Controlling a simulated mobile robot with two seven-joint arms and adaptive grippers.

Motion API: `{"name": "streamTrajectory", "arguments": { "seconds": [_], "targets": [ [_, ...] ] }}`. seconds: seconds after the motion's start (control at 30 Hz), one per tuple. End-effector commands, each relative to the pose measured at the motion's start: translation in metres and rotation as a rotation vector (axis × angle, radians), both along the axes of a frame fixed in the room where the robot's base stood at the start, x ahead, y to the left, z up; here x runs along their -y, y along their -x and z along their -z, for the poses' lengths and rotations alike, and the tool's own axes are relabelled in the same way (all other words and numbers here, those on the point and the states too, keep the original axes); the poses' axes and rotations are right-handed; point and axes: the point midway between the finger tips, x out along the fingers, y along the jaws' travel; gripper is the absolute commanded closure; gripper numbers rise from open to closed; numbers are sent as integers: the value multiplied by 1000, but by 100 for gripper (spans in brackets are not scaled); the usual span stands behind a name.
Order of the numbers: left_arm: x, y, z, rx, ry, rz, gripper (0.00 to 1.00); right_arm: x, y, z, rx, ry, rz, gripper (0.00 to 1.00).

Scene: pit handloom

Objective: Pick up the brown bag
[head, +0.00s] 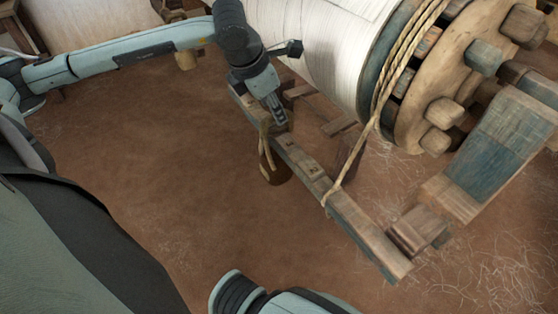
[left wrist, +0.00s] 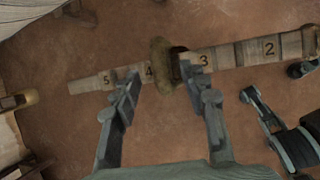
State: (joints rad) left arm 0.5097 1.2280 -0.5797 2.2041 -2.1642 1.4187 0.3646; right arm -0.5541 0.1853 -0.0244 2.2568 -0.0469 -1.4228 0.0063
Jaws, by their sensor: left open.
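The brown bag (head: 273,172) hangs at the side of a long wooden beam in the head view, with a tan cord loop (head: 265,135) running up over the beam. My left gripper (head: 277,121) is right above the beam by the loop. In its wrist view the fingers (left wrist: 162,90) are spread, with the loop between and just beyond their tips. I cannot tell whether they touch it.
The wooden beam (head: 345,217) carries numbered marks and slants toward the front right. A large warp roller (head: 310,40) with white thread and a pegged wooden wheel (head: 440,75) stand behind it. A rope (head: 375,110) runs from the roller to the beam. Brown floor at left is clear.

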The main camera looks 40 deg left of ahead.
Motion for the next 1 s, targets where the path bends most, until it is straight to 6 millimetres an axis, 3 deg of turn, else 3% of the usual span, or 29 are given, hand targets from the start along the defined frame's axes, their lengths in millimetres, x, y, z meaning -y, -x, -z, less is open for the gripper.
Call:
{"name": "streamTrajectory", "arguments": {
  "seconds": [0.3,0.57,0.93,1.0],
  "targets": [
    [1,-16,40,0,3,1,56,1,-2,15,-10,-3,-2,60],
    [0,-18,44,0,2,2,56,0,-12,11,12,-5,-3,60],
    [1,-18,43,-1,3,3,100,0,-9,11,6,-6,-3,60],
    [1,-17,44,-1,3,3,100,-1,-8,11,4,-6,-3,60]
  ]
}}
